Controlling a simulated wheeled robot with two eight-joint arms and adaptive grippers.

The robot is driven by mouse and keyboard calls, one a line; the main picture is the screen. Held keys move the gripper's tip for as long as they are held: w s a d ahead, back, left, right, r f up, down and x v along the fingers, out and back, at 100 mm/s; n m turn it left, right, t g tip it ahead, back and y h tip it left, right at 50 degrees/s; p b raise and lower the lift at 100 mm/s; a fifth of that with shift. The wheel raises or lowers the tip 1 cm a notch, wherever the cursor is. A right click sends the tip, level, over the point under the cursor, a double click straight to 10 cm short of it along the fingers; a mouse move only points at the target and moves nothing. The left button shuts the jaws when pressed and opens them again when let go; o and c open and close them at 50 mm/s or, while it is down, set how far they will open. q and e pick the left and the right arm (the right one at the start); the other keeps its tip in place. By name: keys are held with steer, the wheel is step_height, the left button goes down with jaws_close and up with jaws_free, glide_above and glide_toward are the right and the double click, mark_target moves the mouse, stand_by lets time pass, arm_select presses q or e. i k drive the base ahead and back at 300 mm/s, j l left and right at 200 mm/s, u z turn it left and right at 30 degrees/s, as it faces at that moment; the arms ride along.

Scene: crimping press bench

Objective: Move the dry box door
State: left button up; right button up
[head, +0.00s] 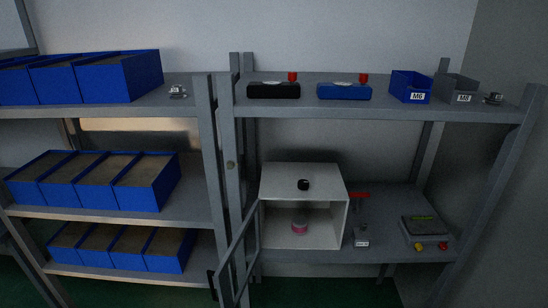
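The dry box (320,182) is a white cabinet on the lower shelf of the right rack. Its front opening faces me. Its door (238,254) is a dark-framed, see-through panel standing open, swung out toward me from the box's left edge. A dark piece, probably the handle (212,284), is on the door's near edge. Inside the box sits a pink-and-white round item (299,228), like a spool or jar. A small black round object (304,184) is on top of the box. Neither of my grippers is in view.
The left rack holds rows of blue bins (95,182); its post (209,150) stands close to the door. Right of the box are a red-handled tool (361,236) and a dark device (425,229). The upper shelf holds a blue M6 bin (411,87) and a grey M8 bin (460,88).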

mark_target(235, 258)
steer(key=i+j+u, duration=0.15)
steer(key=j, duration=0.25)
steer(key=i+j+u, duration=0.1)
steer(key=j, duration=0.25)
steer(key=i+j+z, duration=0.2)
steer(key=j+z, duration=0.2)
steer(key=i+j+z, duration=0.15)
steer(key=j+z, duration=0.15)
steer(key=z, duration=0.15)
steer(key=k+j+z, duration=0.35)
steer(key=k, duration=0.25)
